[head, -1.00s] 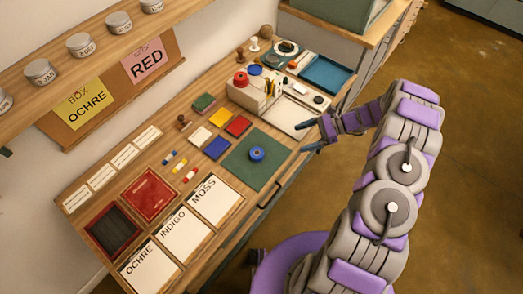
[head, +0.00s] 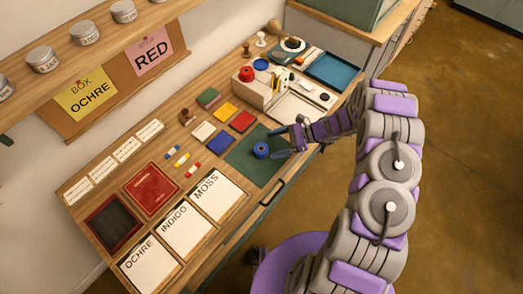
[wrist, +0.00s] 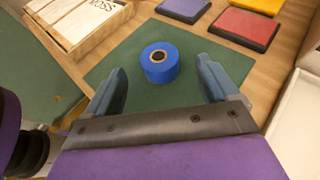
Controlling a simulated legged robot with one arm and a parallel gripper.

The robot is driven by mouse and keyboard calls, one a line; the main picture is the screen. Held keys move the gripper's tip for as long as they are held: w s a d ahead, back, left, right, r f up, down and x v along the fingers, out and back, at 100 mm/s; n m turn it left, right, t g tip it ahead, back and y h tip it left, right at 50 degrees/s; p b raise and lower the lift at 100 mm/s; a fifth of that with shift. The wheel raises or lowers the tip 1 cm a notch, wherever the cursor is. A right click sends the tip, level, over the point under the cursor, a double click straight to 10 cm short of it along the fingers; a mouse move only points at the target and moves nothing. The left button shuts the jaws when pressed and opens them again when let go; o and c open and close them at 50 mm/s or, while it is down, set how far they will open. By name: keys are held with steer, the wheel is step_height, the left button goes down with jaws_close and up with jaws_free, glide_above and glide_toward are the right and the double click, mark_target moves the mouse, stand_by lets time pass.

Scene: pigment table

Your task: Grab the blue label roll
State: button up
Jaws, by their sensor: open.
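The blue label roll (head: 261,150) lies flat on the dark green mat (head: 245,168), its hollow core facing up. In the wrist view the roll (wrist: 160,66) sits ahead of my gripper (wrist: 165,88), roughly centred between the two open blue-grey fingers and a little beyond their tips. In the head view my gripper (head: 283,142) is just right of the roll, open and empty. Another blue roll (head: 262,64) sits on the dispenser at the back, next to a red one (head: 246,74).
Blue (head: 218,141), red (head: 242,121) and yellow (head: 223,112) pads lie beside the mat. White cards marked MOSS (head: 217,193), INDIGO and OCHRE lie in front. The beige dispenser (head: 265,92) and a white tray (head: 296,111) stand behind my gripper.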

mark_target(265, 148)
steer(key=x, duration=0.2)
steer(key=b+x, duration=0.1)
steer(key=x, duration=0.1)
steer(key=shift+s+d+f, duration=0.1)
steer(key=shift+d+f, duration=0.1)
steer(key=shift+f, duration=0.05)
steer(key=shift+a+f, duration=0.1)
steer(key=shift+a, duration=0.45)
steer(key=shift+c, duration=0.5)
steer(key=shift+d, duration=0.1)
steer(key=c, duration=1.1)
